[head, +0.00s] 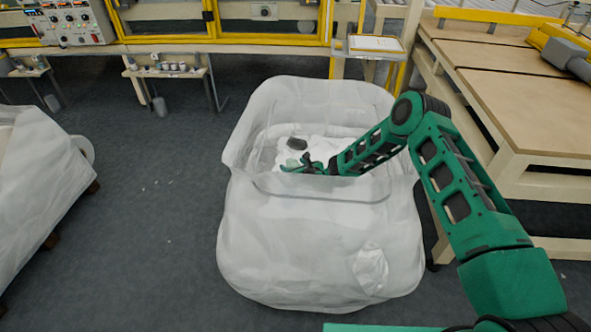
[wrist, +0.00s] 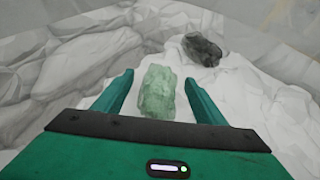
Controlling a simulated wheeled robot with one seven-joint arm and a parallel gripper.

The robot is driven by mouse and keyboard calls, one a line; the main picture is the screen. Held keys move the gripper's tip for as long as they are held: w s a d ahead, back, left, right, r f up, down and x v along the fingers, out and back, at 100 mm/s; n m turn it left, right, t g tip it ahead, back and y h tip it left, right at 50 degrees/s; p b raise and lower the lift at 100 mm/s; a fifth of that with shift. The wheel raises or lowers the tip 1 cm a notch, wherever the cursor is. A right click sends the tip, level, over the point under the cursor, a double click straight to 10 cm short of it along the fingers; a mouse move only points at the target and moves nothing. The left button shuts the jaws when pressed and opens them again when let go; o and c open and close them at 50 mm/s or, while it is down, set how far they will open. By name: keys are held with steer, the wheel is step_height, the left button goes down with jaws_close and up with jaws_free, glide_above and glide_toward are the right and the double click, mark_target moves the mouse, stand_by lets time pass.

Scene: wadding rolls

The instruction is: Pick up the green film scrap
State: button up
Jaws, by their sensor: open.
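The green film scrap (wrist: 157,93) is a crumpled, pale green, see-through lump lying on white wadding. In the wrist view it sits between the two fingers of my gripper (wrist: 157,92), which are open, with a gap on each side of it. In the head view my gripper (head: 292,165) reaches down inside the large white wrapped container. The green scrap shows there only as a small pale green patch (head: 292,162) by the fingers, partly hidden.
A dark crumpled scrap (wrist: 202,49) lies just beyond and right of the green one. The container's film-covered walls (head: 245,125) rise around my gripper. A wooden-topped bench (head: 525,110) stands to the right. Open dark floor (head: 160,220) lies to the left.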

steer(key=shift+w, duration=0.1)
steer(key=shift+c, duration=0.2)
steer(key=c, duration=1.1)
steer(key=shift+o, duration=0.2)
